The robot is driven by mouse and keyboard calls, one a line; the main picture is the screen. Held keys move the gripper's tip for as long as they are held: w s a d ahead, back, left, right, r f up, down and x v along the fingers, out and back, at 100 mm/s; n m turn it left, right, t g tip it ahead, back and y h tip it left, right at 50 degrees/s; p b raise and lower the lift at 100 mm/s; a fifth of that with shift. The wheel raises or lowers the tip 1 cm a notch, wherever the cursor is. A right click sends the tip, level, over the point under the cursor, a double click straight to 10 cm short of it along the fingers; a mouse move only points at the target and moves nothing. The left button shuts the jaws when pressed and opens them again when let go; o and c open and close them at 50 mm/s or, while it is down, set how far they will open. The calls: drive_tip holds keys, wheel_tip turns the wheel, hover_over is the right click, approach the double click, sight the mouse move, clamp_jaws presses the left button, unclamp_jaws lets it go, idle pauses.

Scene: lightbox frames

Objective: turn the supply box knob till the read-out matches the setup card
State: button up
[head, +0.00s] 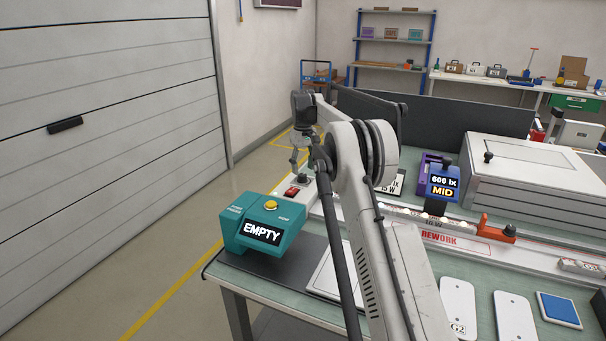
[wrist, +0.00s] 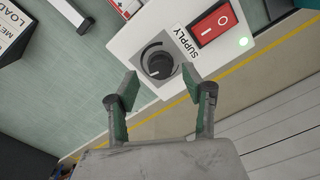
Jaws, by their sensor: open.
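In the head view my gripper (head: 299,158) is over the supply box (head: 300,194), and the knob is hidden. A blue read-out (head: 442,187) shows "600 lx" and "MID". A white card (head: 392,183) reading "15 W" is partly hidden by my arm.
A teal box (head: 262,212) marked "EMPTY" stands at the bench's left corner. A rail marked "REWORK" (head: 455,238), with an orange piece (head: 497,230), crosses the bench. A large light-grey box (head: 535,165) stands behind. White plates (head: 515,318) lie in front.

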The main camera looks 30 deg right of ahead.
sight(303, 175)
wheel_tip(303, 175, up, 9)
drive_tip(key=shift+f, duration=0.2)
drive_tip(key=shift+a+r, duration=0.1)
idle(0.5)
drive_tip(key=s+a+r+t, duration=0.1)
drive_tip(key=s+a+r, duration=0.45)
drive_tip(key=s, duration=0.25)
drive_tip(key=s+a+r+m+t, duration=0.1)
drive_tip(key=s+a+r+t, duration=0.1)
drive_tip(key=s+a+r, duration=0.35)
drive_tip(key=s+a+r+t, duration=0.1)
drive_tip(key=s+a+r, duration=0.2)
drive_tip(key=s+a, duration=0.45)
drive_tip(key=s+a+f+t, duration=0.1)
drive_tip(key=s+f, duration=0.3)
drive_tip(key=s, duration=0.6)
drive_tip(key=s+a+f+t, duration=0.1)
drive_tip(key=s+a+f, duration=0.2)
drive_tip(key=s, duration=0.7)
drive_tip(key=s+a+f+t, duration=0.1)
drive_tip(key=s+a+f, duration=0.2)
drive_tip(key=s+f, duration=0.4)
drive_tip(key=s, duration=0.3)
drive_tip(key=shift+s+f+m, duration=0.2)
drive_tip(key=shift+s+m, duration=0.2)
